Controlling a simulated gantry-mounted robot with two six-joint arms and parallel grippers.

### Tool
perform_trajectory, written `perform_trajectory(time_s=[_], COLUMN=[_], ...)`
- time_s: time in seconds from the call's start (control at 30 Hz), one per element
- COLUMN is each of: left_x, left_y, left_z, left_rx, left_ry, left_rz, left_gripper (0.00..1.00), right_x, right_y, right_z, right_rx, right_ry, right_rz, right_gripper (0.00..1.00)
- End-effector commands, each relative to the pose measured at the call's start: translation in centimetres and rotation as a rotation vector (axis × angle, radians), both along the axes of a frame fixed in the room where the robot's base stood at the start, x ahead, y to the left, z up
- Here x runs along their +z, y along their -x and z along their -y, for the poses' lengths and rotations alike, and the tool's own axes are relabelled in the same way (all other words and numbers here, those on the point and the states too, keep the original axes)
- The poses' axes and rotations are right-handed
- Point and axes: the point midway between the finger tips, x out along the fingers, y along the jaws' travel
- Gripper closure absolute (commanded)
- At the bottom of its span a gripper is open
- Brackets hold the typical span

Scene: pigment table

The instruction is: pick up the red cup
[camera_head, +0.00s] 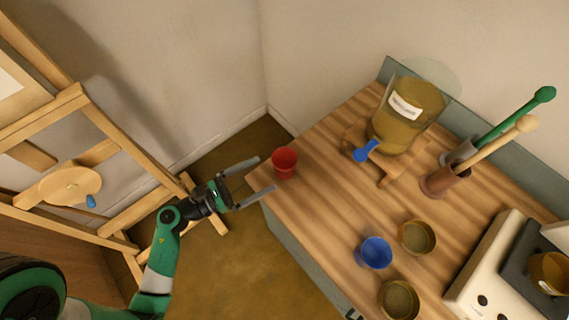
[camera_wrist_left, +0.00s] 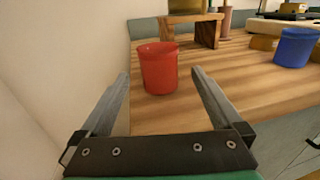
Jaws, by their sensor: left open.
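The red cup (camera_head: 285,163) stands upright on the wooden table near its left end in the head view. It also shows in the left wrist view (camera_wrist_left: 159,68), just beyond the fingertips and centred between them. My left gripper (camera_head: 267,174) is open and empty, with its fingers pointing at the cup from the left. In the left wrist view the two fingers of this gripper (camera_wrist_left: 160,76) reach toward the cup, one on each side, and the cup looks untouched. My right gripper is not in view.
A blue cup (camera_head: 374,252) and two brass bowls (camera_head: 417,237) stand further right on the table. A glass jar (camera_head: 406,115) with a blue tap sits on a wooden stand behind. An easel (camera_head: 100,190) stands left of my arm. Table around the red cup is clear.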

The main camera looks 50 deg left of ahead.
Motion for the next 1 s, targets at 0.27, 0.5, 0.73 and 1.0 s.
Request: perform_trajectory(time_s=[0.27,0.5,0.73,1.0], left_x=[0.0,0.3,0.3,0.3], left_y=[-3.0,-5.3,-8.1,-8.1], left_z=[0.6,1.0,1.4,1.4], left_rx=[-0.001,-0.006,-0.002,0.000], left_ry=[0.000,-0.002,0.000,0.001], left_rz=[0.001,0.004,0.001,0.001], left_gripper=[0.00,0.00,0.00,0.13], right_x=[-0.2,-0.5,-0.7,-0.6], right_y=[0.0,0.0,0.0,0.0], right_z=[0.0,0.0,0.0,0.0], right_rx=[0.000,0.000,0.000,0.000], right_ry=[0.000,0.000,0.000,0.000], right_rz=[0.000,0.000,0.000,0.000], right_gripper=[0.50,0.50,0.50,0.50])
